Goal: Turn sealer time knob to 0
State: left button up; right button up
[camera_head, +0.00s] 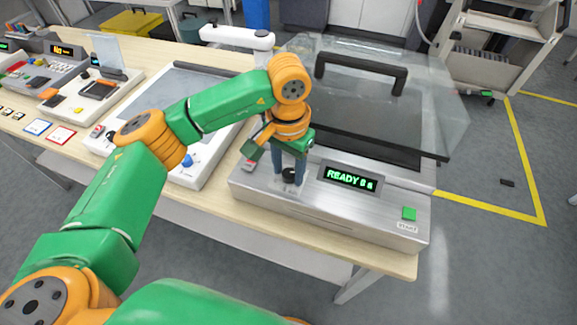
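The silver sealer (330,213) sits at the right end of the table, with its clear lid raised. The gripper points down, with a blue-grey finger on each side of the knob. I cannot tell whether the fingers press on it. My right gripper is out of view.
A white device with a blue knob (187,160) stands to the left, under my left arm. More devices line the table's far left. The wooden front edge (330,246) is bare.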

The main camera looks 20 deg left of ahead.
pick_arm(q)
grip_shut()
